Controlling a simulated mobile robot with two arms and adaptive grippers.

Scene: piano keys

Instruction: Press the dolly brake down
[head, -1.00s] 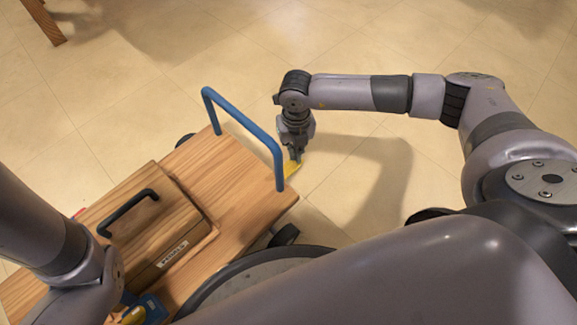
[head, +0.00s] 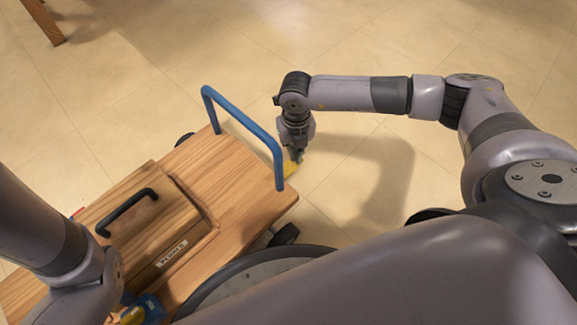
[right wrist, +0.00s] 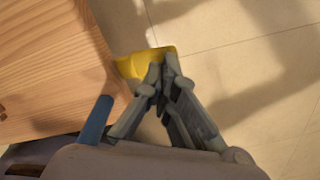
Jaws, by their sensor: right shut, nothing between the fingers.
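The wooden dolly (head: 245,185) with a blue push handle (head: 243,133) stands at the left of the head view. The yellow brake pedal (head: 290,169) juts out from the dolly's edge by the handle's near end, and it also shows in the right wrist view (right wrist: 132,67). My right gripper (head: 298,158) is shut and empty, pointing down right at the pedal. In the right wrist view its fingertips (right wrist: 164,62) overlap the pedal; I cannot tell how firmly they touch. My left arm is at the lower left, its fingers out of view.
A wooden case with a black handle (head: 127,211) lies on the dolly. A blue and yellow item (head: 148,308) is at the bottom edge, partly hidden. A wooden leg (head: 43,22) stands at the upper left. The tiled floor right of the dolly is clear.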

